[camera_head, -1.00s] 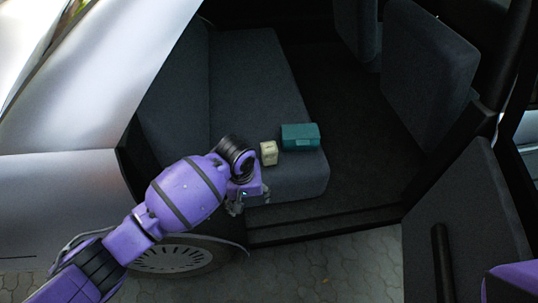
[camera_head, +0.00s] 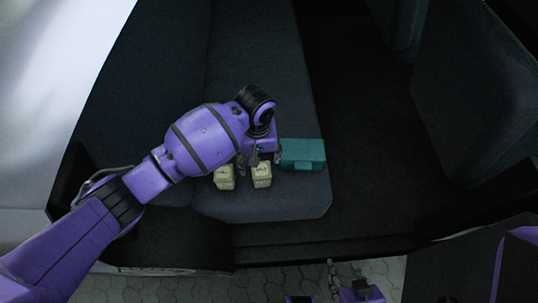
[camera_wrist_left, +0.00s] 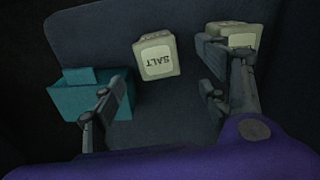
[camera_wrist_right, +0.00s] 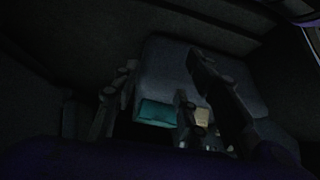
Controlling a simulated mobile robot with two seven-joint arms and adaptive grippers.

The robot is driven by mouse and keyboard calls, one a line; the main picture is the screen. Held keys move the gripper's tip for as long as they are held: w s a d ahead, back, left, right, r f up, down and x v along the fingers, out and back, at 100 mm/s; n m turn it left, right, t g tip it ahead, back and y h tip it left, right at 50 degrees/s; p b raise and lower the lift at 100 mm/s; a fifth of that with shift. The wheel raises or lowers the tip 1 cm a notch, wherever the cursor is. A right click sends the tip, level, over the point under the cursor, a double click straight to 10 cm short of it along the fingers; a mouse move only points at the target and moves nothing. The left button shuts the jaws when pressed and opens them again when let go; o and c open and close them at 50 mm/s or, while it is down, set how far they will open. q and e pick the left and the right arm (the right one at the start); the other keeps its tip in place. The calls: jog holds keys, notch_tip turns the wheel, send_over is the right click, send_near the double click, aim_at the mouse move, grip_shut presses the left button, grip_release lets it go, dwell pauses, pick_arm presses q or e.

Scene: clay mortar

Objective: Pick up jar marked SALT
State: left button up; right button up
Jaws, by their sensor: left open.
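The cream jar marked SALT (camera_head: 262,175) stands on the dark seat beside the teal box. In the left wrist view the SALT jar (camera_wrist_left: 157,62) has its lettering upside down. A second cream jar (camera_head: 224,178) stands to its left; in the left wrist view this jar (camera_wrist_left: 240,36) is partly hidden by a finger. My left gripper (camera_head: 262,156) is open above the seat, just behind the SALT jar in the head view. In the left wrist view its fingers (camera_wrist_left: 162,88) are wide apart, with the SALT jar beyond the gap. My right gripper (camera_head: 345,275) is open and empty, low in the head view.
The teal box (camera_head: 302,154) sits right of the jars, near the left gripper's one finger in the left wrist view. The seat (camera_head: 250,60) is bare behind them. Its front edge drops to the dark car floor (camera_head: 375,190); front seats stand at right.

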aim_at(261, 169)
pick_arm(q)
jog(key=shift+w+d+f, duration=0.15)
jog(key=shift+w, duration=0.1)
jog(key=shift+w+f, duration=0.1)
jog(key=shift+f, duration=0.2)
jog(key=f, duration=0.2)
jog(key=shift+s+f+b, duration=0.35)
jog(key=shift+s, duration=0.05)
notch_tip(261, 169, down, 4)
jog(key=shift+s+r+b, duration=0.1)
jog(key=shift+r+b, duration=0.1)
jog(key=shift+b, duration=0.1)
jog(key=shift+f, duration=0.2)
jog(key=shift+c, duration=0.4)
pick_arm(e)
jog(key=shift+f, duration=0.6)
